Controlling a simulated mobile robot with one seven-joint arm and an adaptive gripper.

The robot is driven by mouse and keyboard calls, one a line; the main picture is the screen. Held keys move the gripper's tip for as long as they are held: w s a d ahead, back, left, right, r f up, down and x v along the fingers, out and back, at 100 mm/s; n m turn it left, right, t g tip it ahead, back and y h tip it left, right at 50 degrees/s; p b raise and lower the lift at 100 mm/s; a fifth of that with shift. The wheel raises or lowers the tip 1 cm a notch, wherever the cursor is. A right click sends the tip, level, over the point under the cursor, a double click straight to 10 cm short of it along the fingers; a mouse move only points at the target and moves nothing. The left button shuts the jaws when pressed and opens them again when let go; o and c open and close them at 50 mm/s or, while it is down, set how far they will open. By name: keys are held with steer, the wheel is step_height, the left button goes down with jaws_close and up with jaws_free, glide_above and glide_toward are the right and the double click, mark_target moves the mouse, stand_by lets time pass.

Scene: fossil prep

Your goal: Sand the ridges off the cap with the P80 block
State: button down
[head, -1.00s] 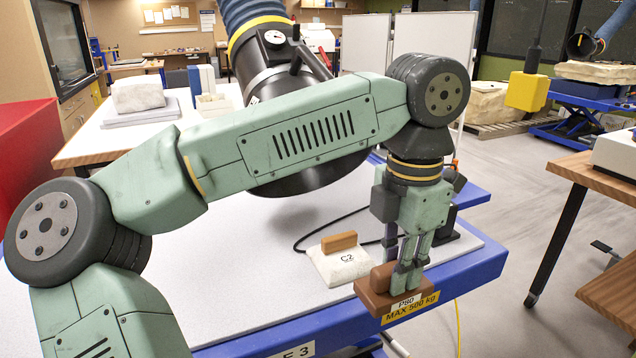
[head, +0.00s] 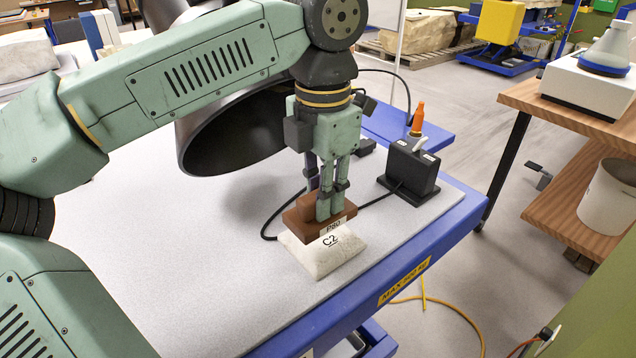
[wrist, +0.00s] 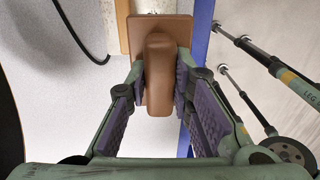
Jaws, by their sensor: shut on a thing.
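The P80 block (head: 298,222) is a brown sanding block with a raised grip and a white label. My gripper (head: 326,200) is shut on its grip; the wrist view also shows the block (wrist: 158,110) between the purple finger pads. The cap (head: 322,260) is an off-white slab marked C2, lying on the grey table top near its blue edge. The block is over the cap's far part and hides it. I cannot tell whether they touch. The ridges cannot be made out, and the cap is mostly hidden in the wrist view.
A black cable (head: 268,222) loops beside the cap. A large black hood (head: 225,135) hangs left of my gripper. The table's left front is clear.

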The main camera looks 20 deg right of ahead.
steer(key=shift+f+b, duration=2.2)
steer(key=shift+f, duration=1.55)
steer(key=shift+f, duration=0.2)
steer(key=shift+w+d, duration=0.35)
steer(key=shift+d, duration=0.6)
steer(key=shift+w+d, duration=0.35)
steer(key=shift+d, duration=0.6)
steer(key=shift+w+d, duration=0.35)
steer(key=shift+d, duration=0.6)
steer(key=shift+a, duration=0.1)
steer(key=shift+s+a+b, duration=0.15)
steer(key=shift+s+a, duration=0.2)
steer(key=shift+a, duration=0.6)
steer(key=shift+s+a+b, duration=0.15)
steer(key=shift+s+a, duration=0.15)
steer(key=shift+a, duration=0.6)
steer(key=shift+s+a+b, duration=0.15)
steer(key=shift+s+a, duration=0.2)
steer(key=shift+a, duration=0.6)
steer(key=shift+d, duration=0.1)
